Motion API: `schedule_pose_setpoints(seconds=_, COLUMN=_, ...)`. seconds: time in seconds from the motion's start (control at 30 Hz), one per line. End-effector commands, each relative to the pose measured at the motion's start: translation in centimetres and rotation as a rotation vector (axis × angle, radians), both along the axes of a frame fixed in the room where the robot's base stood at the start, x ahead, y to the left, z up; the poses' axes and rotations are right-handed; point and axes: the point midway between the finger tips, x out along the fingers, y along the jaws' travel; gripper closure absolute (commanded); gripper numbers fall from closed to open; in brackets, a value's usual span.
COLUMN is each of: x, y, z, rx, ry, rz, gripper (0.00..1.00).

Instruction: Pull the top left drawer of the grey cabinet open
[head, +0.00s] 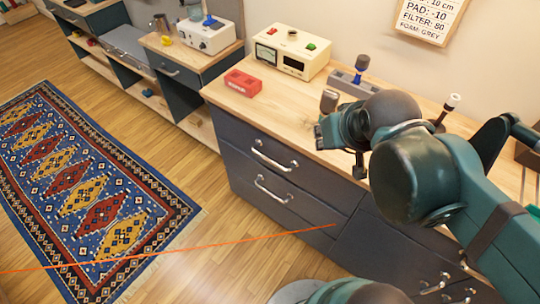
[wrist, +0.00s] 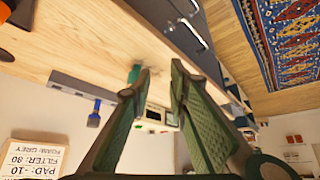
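The grey cabinet (head: 235,183) stands under a wooden worktop. Its top left drawer (head: 240,163) looks flush with the front, with a silver bar handle (head: 273,157) across it. The lower drawer beneath has a similar handle (head: 272,190). My gripper shows in the wrist view (wrist: 161,67) with its two green fingers apart and nothing visible between them. In the head view it is over the worktop, right of the top left handle and apart from it; my arm hides part of it. Drawer handles also show at the top of the wrist view, which looks upside down.
On the worktop are a red block (head: 243,83), a cream device (head: 292,54) and a grey holder (head: 351,83) with a blue-topped item. More cabinet drawers (head: 385,245) are at lower right. The floor before the left drawers is clear; a patterned rug (head: 85,195) lies farther left.

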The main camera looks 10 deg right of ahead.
Motion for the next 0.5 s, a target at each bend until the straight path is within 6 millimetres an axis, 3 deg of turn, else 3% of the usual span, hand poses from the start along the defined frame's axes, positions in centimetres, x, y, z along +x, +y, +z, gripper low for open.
schedule_pose_setpoints(seconds=0.5, x=4.1, y=2.7, z=-1.0, rx=-0.063, ry=0.09, rz=0.129, gripper=0.82)
